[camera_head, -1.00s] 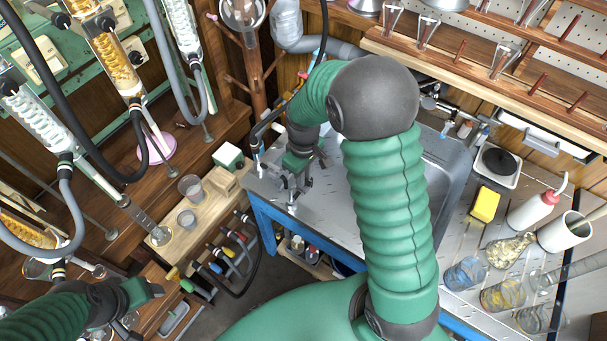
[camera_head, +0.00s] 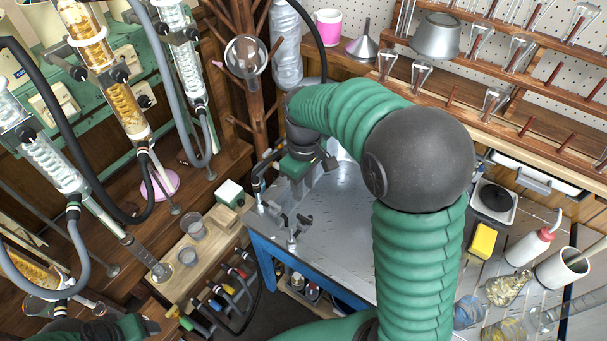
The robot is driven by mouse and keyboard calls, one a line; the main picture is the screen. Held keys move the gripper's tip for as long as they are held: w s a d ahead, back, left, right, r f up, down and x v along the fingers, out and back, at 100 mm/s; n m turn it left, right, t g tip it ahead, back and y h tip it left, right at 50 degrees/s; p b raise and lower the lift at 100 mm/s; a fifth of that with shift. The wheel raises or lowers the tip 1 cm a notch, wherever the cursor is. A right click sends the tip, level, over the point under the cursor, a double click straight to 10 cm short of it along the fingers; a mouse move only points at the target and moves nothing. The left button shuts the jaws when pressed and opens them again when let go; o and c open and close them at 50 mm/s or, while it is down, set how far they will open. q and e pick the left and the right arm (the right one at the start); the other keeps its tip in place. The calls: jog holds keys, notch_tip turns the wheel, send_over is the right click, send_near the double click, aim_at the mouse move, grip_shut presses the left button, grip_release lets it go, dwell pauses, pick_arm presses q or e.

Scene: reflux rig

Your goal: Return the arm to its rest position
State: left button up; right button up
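My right arm (camera_head: 418,240) rises from the bottom right, bends at a large dark elbow and reaches left over the metal bench top. My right gripper (camera_head: 303,188) hangs down above the left end of the bench, just behind the small metal taps (camera_head: 291,224). Its fingertips are small and partly hidden, so its opening and any contact with the taps cannot be told. My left gripper (camera_head: 146,326) shows only at the bottom left edge, near the front of the wooden shelving. Its fingers are dark and unclear.
Glass condensers with hoses (camera_head: 128,108) hang at the left. A wooden block with beakers (camera_head: 218,217) stands left of the bench. Bottles, a yellow sponge (camera_head: 482,241) and beakers crowd the right. A wooden drying rack (camera_head: 480,70) runs along the back.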

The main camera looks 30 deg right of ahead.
notch_tip(320, 180, up, 3)
jog(key=shift+f, duration=0.1)
dwell(0.4)
jog(key=s+a+f+m+t+p, duration=0.2)
jog(key=s+a+f+m+p, duration=0.1)
jog(key=s+a+p, duration=0.2)
jog(key=s+a, duration=0.2)
jog(key=s, duration=0.2)
jog(key=shift+s+a+m+t+p, duration=0.2)
jog(key=shift+a+m+t+p, duration=0.1)
jog(key=shift+a+m, duration=0.1)
